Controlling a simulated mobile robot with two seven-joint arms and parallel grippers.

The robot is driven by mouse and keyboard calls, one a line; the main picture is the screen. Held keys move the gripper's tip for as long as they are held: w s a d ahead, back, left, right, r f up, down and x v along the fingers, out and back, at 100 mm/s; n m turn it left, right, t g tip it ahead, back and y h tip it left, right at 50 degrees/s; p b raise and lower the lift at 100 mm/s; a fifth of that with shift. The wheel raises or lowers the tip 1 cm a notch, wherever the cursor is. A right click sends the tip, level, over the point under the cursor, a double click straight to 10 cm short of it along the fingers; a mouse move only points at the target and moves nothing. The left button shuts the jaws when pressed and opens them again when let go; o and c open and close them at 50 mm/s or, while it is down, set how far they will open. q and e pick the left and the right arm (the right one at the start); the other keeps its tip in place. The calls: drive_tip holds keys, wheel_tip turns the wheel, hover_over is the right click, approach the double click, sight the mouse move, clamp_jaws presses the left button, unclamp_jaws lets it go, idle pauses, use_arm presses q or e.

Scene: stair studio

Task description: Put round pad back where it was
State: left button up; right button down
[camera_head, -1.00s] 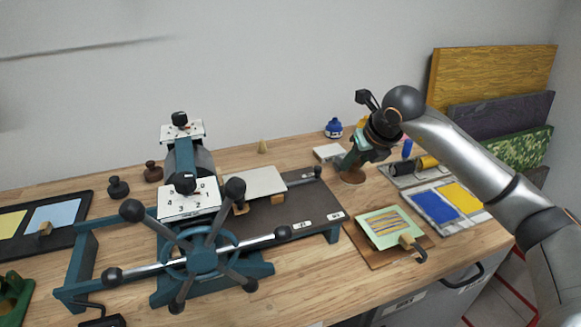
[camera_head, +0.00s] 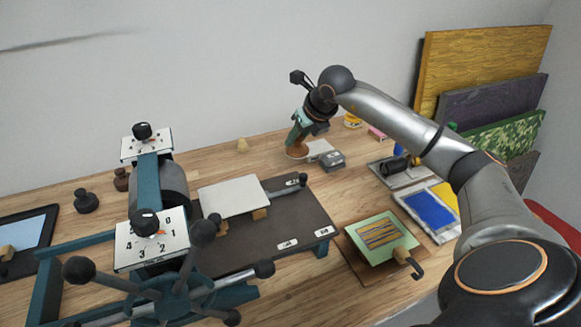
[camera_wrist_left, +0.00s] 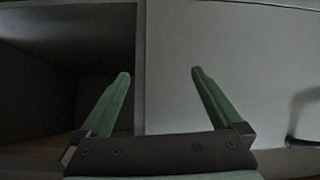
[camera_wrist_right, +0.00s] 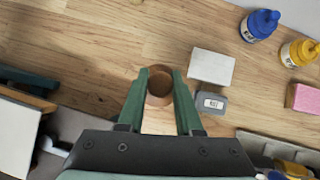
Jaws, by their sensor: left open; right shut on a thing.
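My right gripper (camera_head: 297,143) is shut on the round pad (camera_head: 296,152), a small brown disc at the back of the wooden bench. In the right wrist view the pad (camera_wrist_right: 160,86) shows as a brown round between the green fingertips (camera_wrist_right: 160,74). The fingers hide part of it. I cannot tell if it touches the bench or hangs just above it. My left gripper (camera_wrist_left: 158,80) is open and empty in front of a grey cabinet, and is not seen in the head view.
A white block (camera_wrist_right: 211,66) and a grey labelled box (camera_wrist_right: 211,102) stand close right of the pad. The etching press (camera_head: 160,200) with its bed (camera_head: 270,240) stands left and in front. Blue (camera_wrist_right: 259,25) and yellow (camera_wrist_right: 298,52) bottles stand further right. Bare bench lies left of the pad.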

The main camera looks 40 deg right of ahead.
wheel_tip(320, 180, down, 8)
drive_tip(key=shift+r, duration=0.1)
idle(0.4)
drive_tip(key=shift+f, duration=0.2)
drive_tip(key=c, duration=0.6)
unclamp_jaws()
drive_tip(key=shift+s, duration=0.1)
drive_tip(key=shift+r, duration=0.25)
drive_tip(key=v, duration=1.2)
drive_tip(key=shift+b, duration=0.35)
